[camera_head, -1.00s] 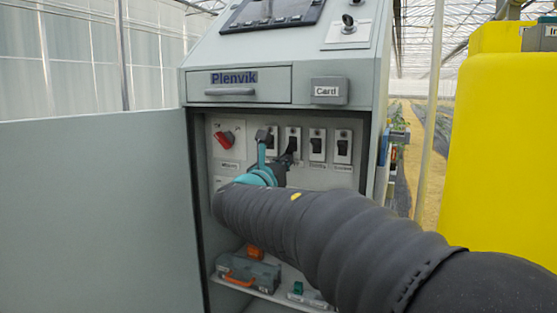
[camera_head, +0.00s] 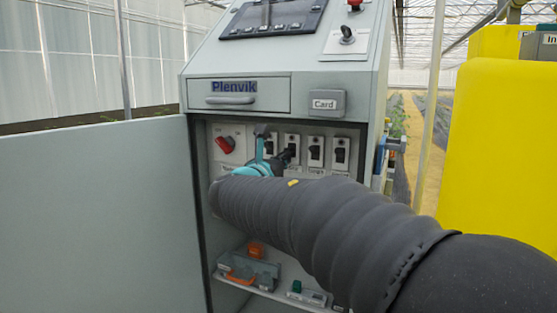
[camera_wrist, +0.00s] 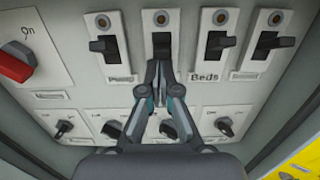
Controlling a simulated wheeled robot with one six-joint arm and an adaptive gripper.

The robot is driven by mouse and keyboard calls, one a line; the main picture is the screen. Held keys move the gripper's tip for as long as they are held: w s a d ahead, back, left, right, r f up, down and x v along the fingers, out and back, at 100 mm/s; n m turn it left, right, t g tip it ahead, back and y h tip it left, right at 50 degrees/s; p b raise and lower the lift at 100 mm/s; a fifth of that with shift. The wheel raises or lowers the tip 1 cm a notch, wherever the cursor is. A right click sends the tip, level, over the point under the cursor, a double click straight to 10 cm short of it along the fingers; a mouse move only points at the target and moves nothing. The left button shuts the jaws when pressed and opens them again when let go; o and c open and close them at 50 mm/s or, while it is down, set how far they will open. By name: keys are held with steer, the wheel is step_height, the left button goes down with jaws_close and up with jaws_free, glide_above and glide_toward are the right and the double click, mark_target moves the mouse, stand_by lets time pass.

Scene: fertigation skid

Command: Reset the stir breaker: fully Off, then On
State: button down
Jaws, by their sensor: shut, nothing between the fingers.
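A row of breakers sits in the open cabinet, each with a black lever on a white plate. In the wrist view the first breaker (camera_wrist: 103,45) has the label "Pump" under it and the third (camera_wrist: 217,42) has "Beds". The second breaker (camera_wrist: 162,40) has its label hidden behind my fingers, and the fourth (camera_wrist: 268,42) has an unreadable one. I cannot read "Stir" on any of them. My gripper (camera_wrist: 163,68) is shut and empty, its tips just below the second breaker's lever; contact is unclear. It also shows at the panel in the head view (camera_head: 287,157).
A red rotary switch (camera_head: 225,145) is left of the breakers. Small black knobs (camera_wrist: 225,126) line the panel below. The open cabinet door (camera_head: 95,215) stands at left. A yellow tank (camera_head: 500,150) is at right. A shelf with a grey toolbox (camera_head: 248,272) lies below.

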steer(key=shift+a+r, duration=0.15)
steer(key=shift+r, duration=0.05)
step_height(320, 180, down, 4)
steer(key=s+f+b, duration=0.1)
steer(key=s+b, duration=0.1)
steer(key=b, duration=0.2)
steer(key=s+a+r+p, duration=0.1)
steer(key=s+a+r, duration=0.2)
steer(key=s+r, duration=0.3)
step_height(320, 180, up, 2)
steer(key=shift+s+a+r+p, duration=0.1)
steer(key=shift+s+a+p, duration=0.05)
steer(key=shift+a+p, duration=0.25)
